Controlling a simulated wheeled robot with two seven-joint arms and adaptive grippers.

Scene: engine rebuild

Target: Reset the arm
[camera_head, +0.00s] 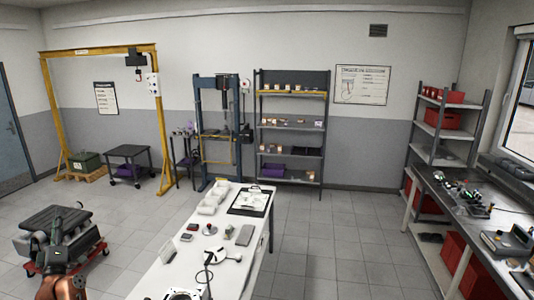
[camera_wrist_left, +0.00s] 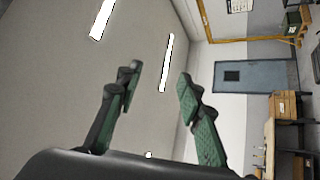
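My left gripper (camera_head: 67,213) is at the lower left of the head view, at the end of my copper-coloured arm, in front of a dark cart. In the left wrist view its two green-padded fingers (camera_wrist_left: 159,78) stand well apart with nothing between them. The fingers point toward the ceiling, and the gripper is empty. My right gripper does not show in either view.
A dark-topped cart (camera_head: 55,217) with a red base stands behind my left gripper. A white table (camera_head: 160,262) with small parts and a clipboard (camera_head: 250,201) reaches toward me. A workbench (camera_head: 465,222) stands at right. Floor between them is clear.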

